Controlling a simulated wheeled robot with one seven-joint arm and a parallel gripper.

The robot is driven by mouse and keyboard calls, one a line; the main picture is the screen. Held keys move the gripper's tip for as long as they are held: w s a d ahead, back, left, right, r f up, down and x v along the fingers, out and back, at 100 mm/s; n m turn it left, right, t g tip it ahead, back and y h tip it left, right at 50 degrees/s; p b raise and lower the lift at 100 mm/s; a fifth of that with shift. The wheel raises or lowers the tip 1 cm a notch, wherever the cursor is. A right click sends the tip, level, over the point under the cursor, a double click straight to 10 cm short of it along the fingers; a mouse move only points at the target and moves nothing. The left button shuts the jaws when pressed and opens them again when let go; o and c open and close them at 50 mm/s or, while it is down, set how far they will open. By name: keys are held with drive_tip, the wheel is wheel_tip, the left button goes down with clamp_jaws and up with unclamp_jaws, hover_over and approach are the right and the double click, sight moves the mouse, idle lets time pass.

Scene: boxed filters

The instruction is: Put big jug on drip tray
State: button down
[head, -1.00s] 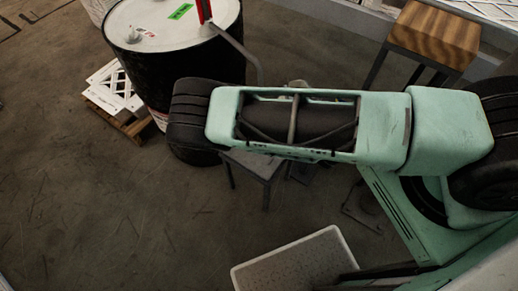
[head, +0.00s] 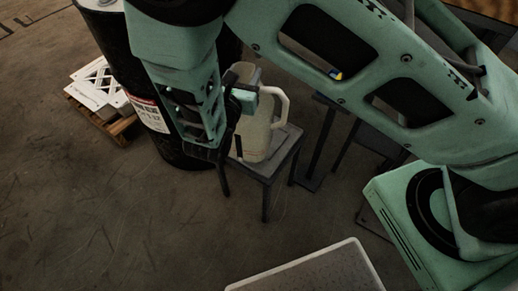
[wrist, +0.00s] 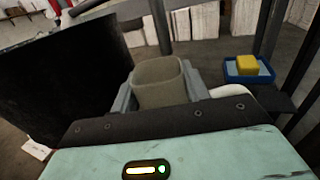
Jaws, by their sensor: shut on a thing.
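The big jug (head: 258,128) is cream-coloured with a loop handle on its right side. It stands upright on a small grey stool (head: 270,170) in the head view. My gripper (head: 241,104) is at the jug's left side and shut on it; my arm's end hides part of the jug. In the wrist view the jug's open top (wrist: 160,82) shows just beyond my gripper body, which hides its lower part. A pale-rimmed tray with a speckled surface (head: 315,275), seemingly the drip tray, is cut off at the bottom of the head view.
A black drum (head: 115,50) stands close behind and left of the stool. A wooden pallet with white boxed filters (head: 100,92) lies further left. The wrist view shows a blue tray (wrist: 236,76) with a yellow block (wrist: 247,63). Floor at front left is clear.

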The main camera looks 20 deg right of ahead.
drive_tip(key=s+a+f+m+g+h+b, duration=0.1)
drive_tip(key=a+b, duration=0.1)
drive_tip(key=b, duration=0.1)
drive_tip(key=s+a+f+m+g+h+b, duration=0.1)
drive_tip(key=a+f+b, duration=0.1)
drive_tip(key=b, duration=0.1)
drive_tip(key=s+a+f+m+g+h+b, duration=0.1)
drive_tip(key=a+b, duration=0.2)
drive_tip(key=shift+a+f+g+h+b, duration=0.1)
drive_tip(key=shift+f+g+h+b, duration=0.2)
drive_tip(key=shift+f+b, duration=0.1)
drive_tip(key=f+b+x, duration=0.3)
drive_tip(key=b+x, duration=0.3)
drive_tip(key=x, duration=1)
drive_tip(key=shift+d+f+m, duration=0.15)
drive_tip(key=shift+d+m, duration=0.15)
drive_tip(key=shift+d, duration=0.15)
drive_tip(key=shift+f, duration=0.1)
drive_tip(key=c, duration=0.7)
unclamp_jaws()
drive_tip(key=shift+f, duration=0.1)
